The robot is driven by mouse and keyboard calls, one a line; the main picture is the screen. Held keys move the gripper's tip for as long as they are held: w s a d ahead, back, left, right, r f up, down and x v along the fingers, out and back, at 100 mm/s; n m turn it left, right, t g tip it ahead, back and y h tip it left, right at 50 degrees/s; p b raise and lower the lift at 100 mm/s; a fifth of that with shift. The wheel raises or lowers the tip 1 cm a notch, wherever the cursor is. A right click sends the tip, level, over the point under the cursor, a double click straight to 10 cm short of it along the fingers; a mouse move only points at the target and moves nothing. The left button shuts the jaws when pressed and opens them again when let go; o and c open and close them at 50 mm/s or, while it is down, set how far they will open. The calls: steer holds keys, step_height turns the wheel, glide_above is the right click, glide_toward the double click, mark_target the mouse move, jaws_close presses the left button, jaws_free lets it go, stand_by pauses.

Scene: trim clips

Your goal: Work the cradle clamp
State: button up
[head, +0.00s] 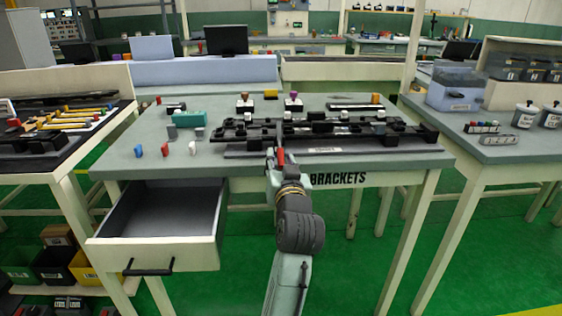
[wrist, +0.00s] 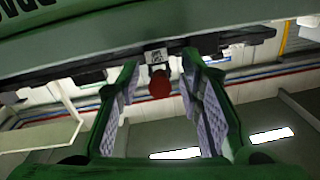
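The cradle clamp seems to belong to the long black fixture (head: 400,136) on the bench marked BRACKETS; its parts are too small to tell apart in the head view. A round red knob (wrist: 159,86) shows in the wrist view under a small white marked tag (wrist: 157,57). A red spot (head: 281,156) at the fixture's front edge in the head view looks like the same knob. My gripper (wrist: 160,66) is open, with its two padded fingers on either side of the knob and gaps to both. In the head view my gripper (head: 279,145) is at the bench's front edge, partly hidden by my arm.
A drawer (head: 165,252) stands open and empty at the bench's left front. Small blue, red and white pieces (head: 165,151) stand left of the fixture, near a teal block (head: 189,119). Other benches flank both sides; the green floor (head: 345,270) in front is clear.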

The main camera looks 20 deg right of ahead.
steer(key=shift+c, duration=0.6)
jaws_close()
